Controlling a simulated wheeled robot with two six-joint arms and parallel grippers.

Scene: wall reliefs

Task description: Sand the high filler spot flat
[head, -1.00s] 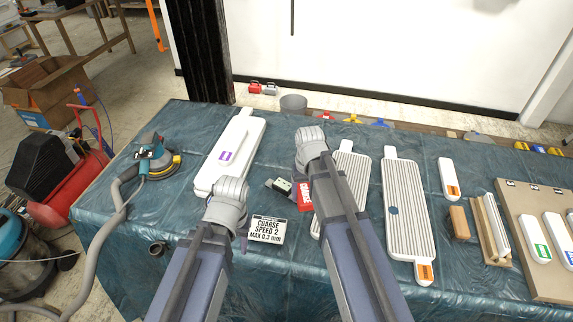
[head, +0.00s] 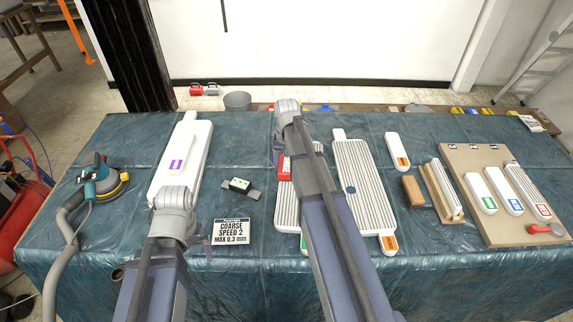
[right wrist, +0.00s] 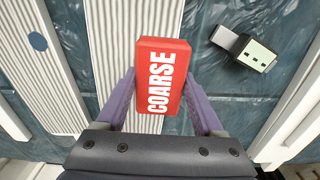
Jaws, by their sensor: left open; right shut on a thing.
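The red block marked COARSE (right wrist: 163,80) is held between the fingers of my right gripper (right wrist: 163,108). In the head view the red block (head: 284,168) shows beside my right arm, over the left ribbed panel (head: 287,205); I cannot tell whether it touches it. A round blue spot (head: 350,190) lies on the right ribbed panel (head: 368,165), and the spot (right wrist: 37,41) also shows in the right wrist view. My left gripper (head: 190,236) is open and empty beside the sign; its fingers are partly hidden. A sign (head: 231,232) reads COARSE, SPEED 2, MAX 0.3 mm.
A small pale block with a grey tongue (head: 240,186) lies between the smooth white panel (head: 190,135) and the left ribbed panel. A sander with a hose (head: 100,180) sits at the left. A wooden block (head: 413,191), a stand (head: 440,190) and a brown board (head: 475,160) are at the right.

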